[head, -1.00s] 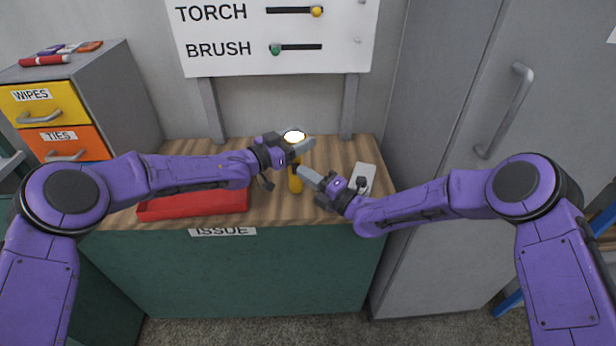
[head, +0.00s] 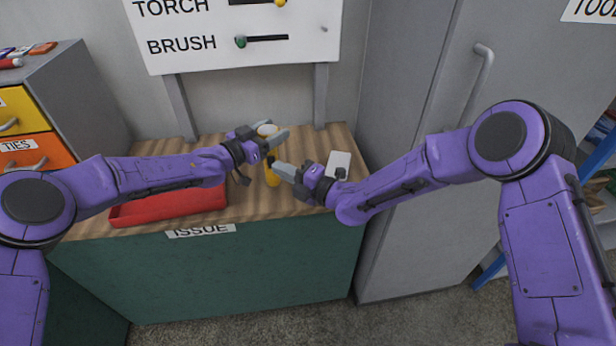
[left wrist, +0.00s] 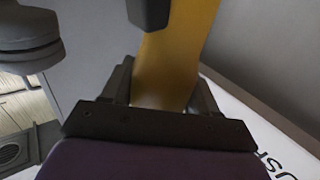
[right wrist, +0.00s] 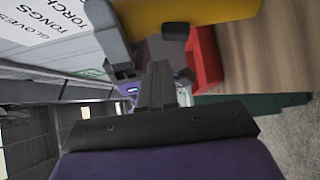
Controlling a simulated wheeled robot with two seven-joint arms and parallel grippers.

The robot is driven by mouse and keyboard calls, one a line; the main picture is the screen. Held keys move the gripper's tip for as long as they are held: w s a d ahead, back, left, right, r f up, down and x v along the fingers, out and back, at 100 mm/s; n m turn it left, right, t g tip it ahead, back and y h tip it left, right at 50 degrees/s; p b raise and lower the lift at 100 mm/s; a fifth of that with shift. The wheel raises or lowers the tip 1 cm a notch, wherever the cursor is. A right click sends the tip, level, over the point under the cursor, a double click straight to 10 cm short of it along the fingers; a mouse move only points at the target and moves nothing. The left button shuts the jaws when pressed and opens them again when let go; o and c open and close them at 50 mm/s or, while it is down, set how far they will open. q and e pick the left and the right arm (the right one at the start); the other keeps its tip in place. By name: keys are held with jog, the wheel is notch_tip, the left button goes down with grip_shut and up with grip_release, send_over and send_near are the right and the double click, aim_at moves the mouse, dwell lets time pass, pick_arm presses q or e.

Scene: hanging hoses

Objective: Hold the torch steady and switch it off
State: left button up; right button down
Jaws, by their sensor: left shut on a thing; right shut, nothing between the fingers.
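The yellow torch (head: 272,179) stands roughly upright over the wooden counter, its round lens end (head: 267,129) up. The lens looks dull cream, not glowing. My left gripper (head: 270,141) is shut around the torch just below the lens. The torch's yellow body fills the gap between the fingers in the left wrist view (left wrist: 172,65). My right gripper (head: 281,169) is shut and empty, its tips beside the lower torch body; I cannot tell whether they touch. The torch also crosses the top of the right wrist view (right wrist: 190,12). I cannot make out the switch clearly.
A red tray (head: 170,206) lies on the counter (head: 300,201) at left. A white card-like object (head: 339,163) lies right of my right gripper. A white board (head: 235,50) with TORCH and BRUSH sliders stands behind. Drawers (head: 25,150) are left, a grey cabinet (head: 420,200) right.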

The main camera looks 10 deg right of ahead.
pick_arm(q)
jog(key=shift+a, duration=0.1)
pick_arm(e)
jog(key=r+v, duration=0.1)
jog(key=v, duration=0.9)
jog(key=shift+s+r, duration=0.15)
jog(key=shift+r, duration=0.25)
pick_arm(q)
jog(key=o, duration=1.2)
jog(key=shift+o, duration=0.2)
jog(key=shift+a, duration=0.1)
